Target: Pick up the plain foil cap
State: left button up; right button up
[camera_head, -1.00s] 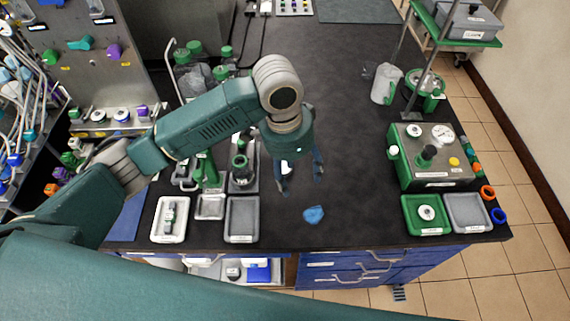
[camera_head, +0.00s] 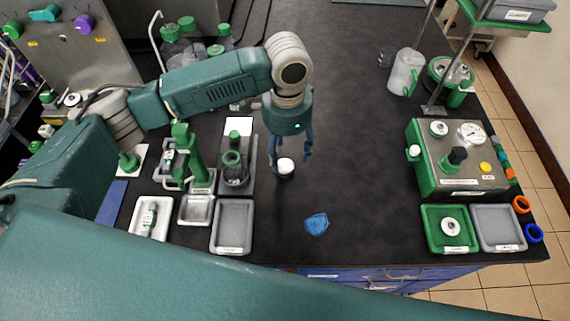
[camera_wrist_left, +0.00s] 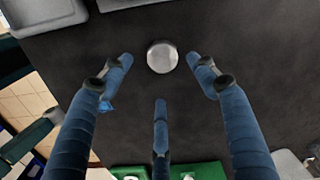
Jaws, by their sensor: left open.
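The plain foil cap (camera_head: 286,167) is a small round silvery-white piece on the dark bench. It also shows in the left wrist view (camera_wrist_left: 162,57) as a pale metallic disc near the top middle. My left gripper (camera_head: 290,161) points down with its blue fingers spread open around the cap's position. In the left wrist view the open fingers (camera_wrist_left: 160,72) stand to the left, right and below the cap, with gaps between. Whether the fingertips are level with the cap is hard to tell. My right gripper is not in view.
A crumpled blue piece (camera_head: 316,224) lies in front of the cap. A grey tray (camera_head: 232,248) and bottles stand to the left. A green instrument box (camera_head: 424,165) and a green tray (camera_head: 430,241) stand to the right.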

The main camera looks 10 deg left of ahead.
aim_at(285, 166)
pick_arm(q)
jog(key=shift+f, duration=0.65)
jog(key=f, duration=0.1)
jog(key=f+p, duration=0.1)
jog(key=f, duration=0.2)
jog(key=shift+w+a+f+p, duration=0.15)
jog(key=shift+a+f+p, duration=0.05)
jog(key=shift+a+p, duration=0.15)
jog(key=shift+d+f, duration=0.1)
jog(key=c, duration=0.8)
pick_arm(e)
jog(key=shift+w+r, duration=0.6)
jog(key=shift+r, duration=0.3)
